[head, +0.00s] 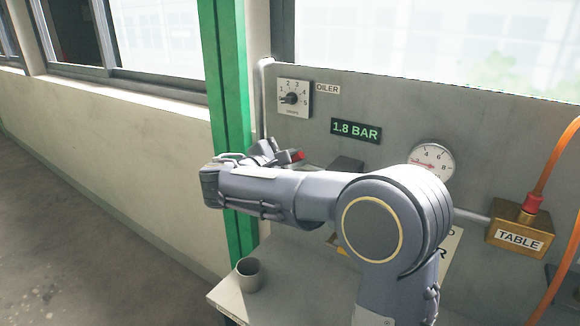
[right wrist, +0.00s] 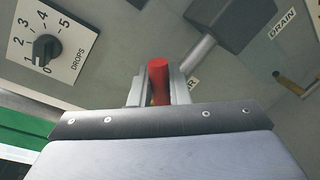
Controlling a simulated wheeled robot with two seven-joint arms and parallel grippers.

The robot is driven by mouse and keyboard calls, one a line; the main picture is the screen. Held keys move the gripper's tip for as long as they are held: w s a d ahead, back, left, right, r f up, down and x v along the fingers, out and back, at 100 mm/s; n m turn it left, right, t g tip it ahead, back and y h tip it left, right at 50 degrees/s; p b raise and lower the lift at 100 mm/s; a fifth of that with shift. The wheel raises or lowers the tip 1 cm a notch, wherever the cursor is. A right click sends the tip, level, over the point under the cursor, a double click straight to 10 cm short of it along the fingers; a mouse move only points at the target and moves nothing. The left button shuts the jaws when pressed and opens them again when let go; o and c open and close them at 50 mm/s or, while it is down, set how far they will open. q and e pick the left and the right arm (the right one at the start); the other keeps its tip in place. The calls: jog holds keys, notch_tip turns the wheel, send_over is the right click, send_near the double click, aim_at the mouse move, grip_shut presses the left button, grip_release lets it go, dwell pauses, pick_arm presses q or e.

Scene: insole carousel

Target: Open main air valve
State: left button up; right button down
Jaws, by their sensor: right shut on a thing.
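In the right wrist view the red handle (right wrist: 158,72) stands between the two fingers. My right gripper (head: 284,157) is shut on this handle; its fingers (right wrist: 157,90) sit on both sides of it. My right forearm hides the valve body and part of the panel in the head view. A green display (head: 356,130) reads 1.8 BAR. A round gauge (head: 432,156) sits right of it, above my elbow. My left gripper is not in view.
An oiler dial (head: 293,98) is at the panel's upper left. A green post (head: 228,100) stands left of the panel. A grey cup (head: 249,275) stands on a ledge below. A brass TABLE block (head: 520,237) with an orange hose (head: 553,160) is at right.

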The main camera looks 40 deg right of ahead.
jog(key=shift+s+d+f+m+t+y+b, duration=0.1)
jog(key=shift+s+f+m+t+y+b, duration=0.2)
jog(key=shift+f+m+b, duration=1.15)
jog(key=shift+s+d+f+m+t+y+b, duration=0.1)
jog(key=shift+s+m+t+b, duration=0.2)
jog(key=shift+m+b, duration=1.3)
jog(key=shift+s+d+f+m+t+y+b, duration=0.15)
jog(key=shift+f+m+t+b, duration=0.45)
jog(key=shift+b, duration=2)
jog(key=shift+a, duration=0.1)
jog(key=shift+f, duration=0.1)
jog(key=c, duration=1.5)
grip_release()
jog(key=shift+o, duration=0.2)
jog(key=v, duration=0.8)
